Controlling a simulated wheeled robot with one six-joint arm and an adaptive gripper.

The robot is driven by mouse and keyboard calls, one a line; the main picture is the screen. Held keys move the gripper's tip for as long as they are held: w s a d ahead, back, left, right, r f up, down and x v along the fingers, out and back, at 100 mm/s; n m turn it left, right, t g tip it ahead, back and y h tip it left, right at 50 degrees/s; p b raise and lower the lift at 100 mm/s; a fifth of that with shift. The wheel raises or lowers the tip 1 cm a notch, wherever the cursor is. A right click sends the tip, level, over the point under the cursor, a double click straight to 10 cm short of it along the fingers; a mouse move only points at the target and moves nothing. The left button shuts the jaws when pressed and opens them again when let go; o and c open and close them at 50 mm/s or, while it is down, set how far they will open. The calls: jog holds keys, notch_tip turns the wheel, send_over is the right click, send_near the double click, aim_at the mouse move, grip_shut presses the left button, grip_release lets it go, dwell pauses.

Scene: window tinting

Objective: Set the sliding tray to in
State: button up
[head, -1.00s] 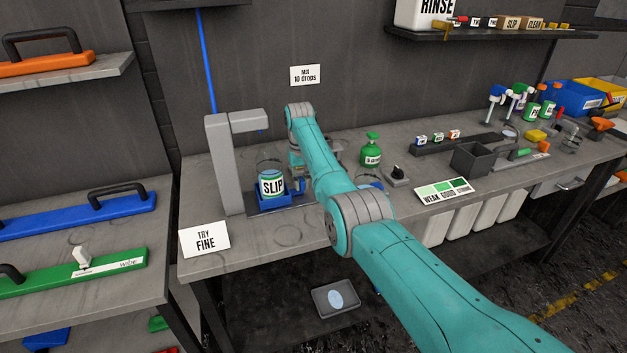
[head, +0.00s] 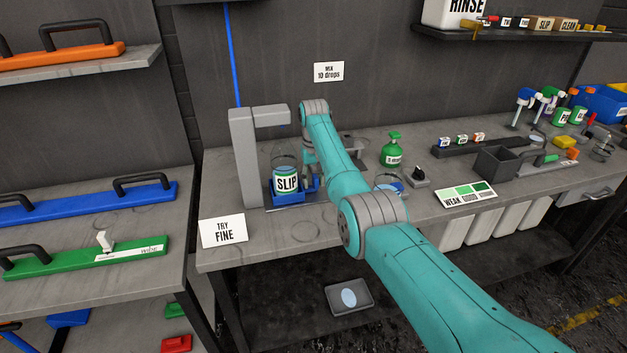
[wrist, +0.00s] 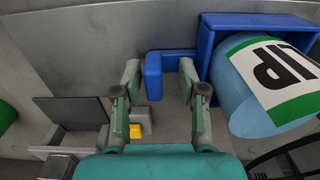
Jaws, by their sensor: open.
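The blue sliding tray (head: 294,196) sits on the bench in front of the grey dispenser stand (head: 243,160). It carries an upright jar labelled SLIP (head: 287,183), which stands below the stand's overhanging head. In the wrist view the tray (wrist: 208,50) and the tilted-looking jar (wrist: 245,95) fill the right side. The tray's blue handle (wrist: 153,76) shows between the fingers of my gripper (wrist: 161,88). The fingers are open, one on each side of the handle; contact is not clear. In the head view my arm hides much of the gripper.
A green pump bottle (head: 394,150), a black-knobbed block (head: 419,176) and a dark open box (head: 505,158) stand on the bench to the right. A TRY FINE card (head: 224,232) is at the front left. The front bench surface between card and arm is clear.

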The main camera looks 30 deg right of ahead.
notch_tip(320, 180, up, 12)
dwell(0.5)
jog(key=shift+f, duration=0.1)
